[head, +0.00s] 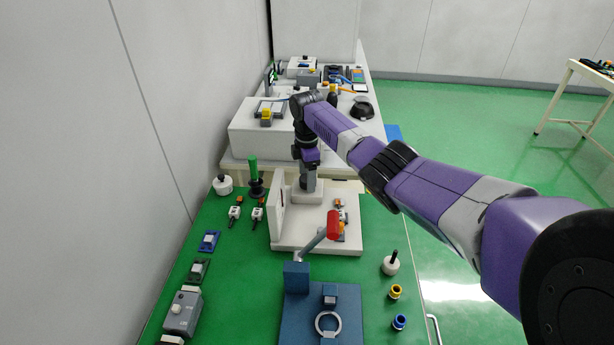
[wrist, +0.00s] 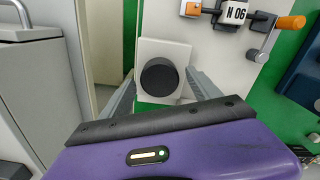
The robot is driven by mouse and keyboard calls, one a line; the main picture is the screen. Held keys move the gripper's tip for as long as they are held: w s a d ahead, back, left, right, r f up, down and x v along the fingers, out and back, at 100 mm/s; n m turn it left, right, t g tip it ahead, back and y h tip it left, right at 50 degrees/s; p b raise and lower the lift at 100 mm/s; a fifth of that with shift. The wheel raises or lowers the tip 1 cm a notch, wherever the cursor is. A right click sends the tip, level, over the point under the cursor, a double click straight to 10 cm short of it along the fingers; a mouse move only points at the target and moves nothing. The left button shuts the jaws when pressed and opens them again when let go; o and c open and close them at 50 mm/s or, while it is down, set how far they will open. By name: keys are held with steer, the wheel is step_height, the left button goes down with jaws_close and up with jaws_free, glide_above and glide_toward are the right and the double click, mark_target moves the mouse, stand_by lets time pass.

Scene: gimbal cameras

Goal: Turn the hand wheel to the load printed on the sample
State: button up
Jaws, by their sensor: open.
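A black round disc (wrist: 159,77), which looks like the hand wheel, sits on a white square block (wrist: 178,48) in the wrist view. My gripper (wrist: 160,88) is above it, open, with one grey finger on each side of it. Whether the fingers touch it I cannot tell. In the head view my gripper (head: 309,183) points down over the white tester (head: 318,240); the disc is hidden there. The white sample (wrist: 235,14) shows upside-down print that reads 90 N. It lies between orange and black end pieces; it also shows in the head view (head: 341,214).
The tester's upright panel (head: 278,210) is left of my gripper. A white raised box (head: 250,130) stands behind. Small parts line both table edges.

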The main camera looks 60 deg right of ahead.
steer(key=c, duration=1.4)
steer(key=shift+m, duration=0.4)
steer(key=m+p, duration=0.1)
steer(key=m, duration=0.2)
steer(key=shift+m, duration=0.4)
steer(key=m+p, duration=0.1)
steer(key=m, duration=0.3)
steer(key=shift+m, duration=0.3)
steer(key=m, duration=0.4)
steer(key=shift+d+p, duration=0.1)
steer(key=shift+p, duration=0.2)
steer(key=shift+m, duration=2.3)
steer(key=shift+d, duration=0.1)
